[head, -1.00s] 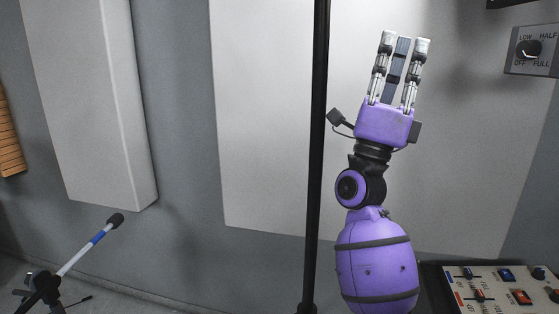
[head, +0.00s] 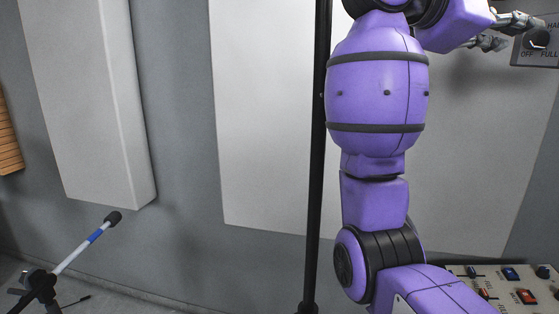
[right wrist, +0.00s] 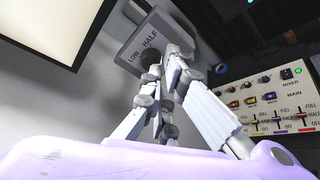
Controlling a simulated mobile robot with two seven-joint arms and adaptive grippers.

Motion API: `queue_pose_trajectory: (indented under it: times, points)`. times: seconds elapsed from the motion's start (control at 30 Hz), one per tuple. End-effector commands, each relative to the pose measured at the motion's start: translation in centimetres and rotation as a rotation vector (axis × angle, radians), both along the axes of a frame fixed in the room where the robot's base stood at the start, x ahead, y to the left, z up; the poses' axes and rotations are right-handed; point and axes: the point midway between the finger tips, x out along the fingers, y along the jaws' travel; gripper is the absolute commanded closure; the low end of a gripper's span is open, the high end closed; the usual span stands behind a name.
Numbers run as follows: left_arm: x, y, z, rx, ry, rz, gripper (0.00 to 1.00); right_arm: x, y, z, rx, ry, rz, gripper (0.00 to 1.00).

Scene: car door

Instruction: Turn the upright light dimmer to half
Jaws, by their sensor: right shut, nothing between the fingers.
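The upright light dimmer (head: 519,58) is a grey plate on the wall at the far right of the head view. The knob's pointer is not clear. My left gripper is out of view.
A console (head: 475,270) with switches and sliders stands below the dimmer; it also shows in the right wrist view (right wrist: 270,108). A black pole (head: 314,200) stands left of my right arm. A microphone on a stand (head: 85,248) is at lower left.

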Motion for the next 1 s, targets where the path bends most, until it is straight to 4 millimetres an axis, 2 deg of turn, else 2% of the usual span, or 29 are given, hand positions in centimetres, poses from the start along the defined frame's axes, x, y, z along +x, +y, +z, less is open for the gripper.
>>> queue_pose_trajectory:
  times: [0.2,0.43,0.6,1.0]
  points:
    - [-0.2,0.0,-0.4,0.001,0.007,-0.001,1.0,-0.1,-3.0,-0.1,-0.003,0.002,-0.005,1.0]
    - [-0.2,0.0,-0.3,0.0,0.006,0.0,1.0,0.0,-5.0,0.1,-0.004,0.001,-0.001,1.0]
    - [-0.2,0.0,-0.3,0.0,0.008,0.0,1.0,0.0,-5.7,0.0,-0.004,0.002,-0.002,1.0]
    - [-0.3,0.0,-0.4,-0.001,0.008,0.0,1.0,0.1,-5.7,0.0,-0.005,0.003,-0.002,1.0]
